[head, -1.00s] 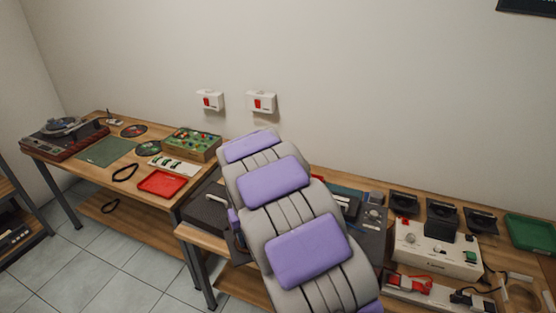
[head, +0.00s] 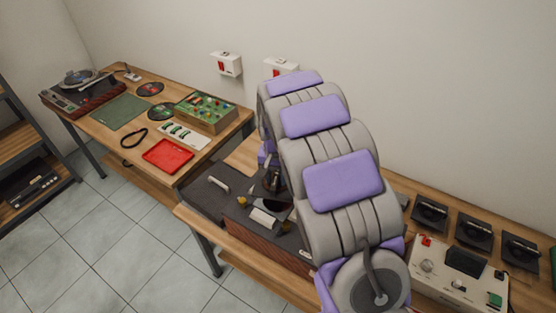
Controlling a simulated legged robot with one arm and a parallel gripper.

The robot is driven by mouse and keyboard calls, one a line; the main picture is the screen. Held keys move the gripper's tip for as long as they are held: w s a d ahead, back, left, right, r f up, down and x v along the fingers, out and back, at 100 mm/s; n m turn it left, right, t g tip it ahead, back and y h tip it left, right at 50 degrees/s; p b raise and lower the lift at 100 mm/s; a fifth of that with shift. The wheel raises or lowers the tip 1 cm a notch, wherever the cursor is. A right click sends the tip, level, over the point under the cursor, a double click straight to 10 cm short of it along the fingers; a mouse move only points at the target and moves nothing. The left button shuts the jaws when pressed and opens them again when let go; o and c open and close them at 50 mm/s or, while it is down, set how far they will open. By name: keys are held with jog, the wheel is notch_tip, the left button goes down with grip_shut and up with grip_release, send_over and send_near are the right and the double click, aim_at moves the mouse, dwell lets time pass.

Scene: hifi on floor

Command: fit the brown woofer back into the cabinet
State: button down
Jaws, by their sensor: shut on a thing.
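The cabinet (head: 281,246) lies on the right-hand bench with its dark face up and its brown wooden side toward me. A dark round opening shows in that face, partly behind my arm. My gripper (head: 271,178) is small and partly hidden beyond my arm, pointing down over the cabinet's face near the opening. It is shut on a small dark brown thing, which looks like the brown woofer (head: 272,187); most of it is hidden. I cannot tell whether the woofer touches the cabinet.
The left bench (head: 198,157) holds a red tray (head: 167,156), a green box (head: 206,111) and a turntable (head: 82,88). Black square units (head: 474,231) and a white device (head: 459,283) stand at right.

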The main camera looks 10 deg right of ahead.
aim_at(277, 189)
jog(key=r+m+p, duration=0.1)
jog(key=w+m+p, duration=0.1)
jog(key=m, duration=0.1)
jog(key=shift+d+r, duration=0.2)
jog(key=shift+r, duration=0.15)
jog(key=shift+w+d+r+m, duration=0.1)
jog(key=shift+w+d+m, duration=0.15)
jog(key=shift+m, duration=0.25)
jog(key=shift+w+a+f+b, duration=0.1)
jog(key=shift+f+b, duration=0.1)
jog(key=shift+f, duration=0.55)
jog(key=shift+a+f+b, duration=0.1)
jog(key=shift+f+b, duration=0.05)
jog(key=shift+f, duration=0.55)
jog(key=shift+d+f, duration=0.1)
jog(key=shift+f, duration=0.1)
jog(key=shift+f, duration=0.35)
jog(key=shift+f, duration=0.35)
jog(key=shift+f, duration=0.35)
jog(key=shift+f+b, duration=0.3)
jog(key=shift+f, duration=2.1)
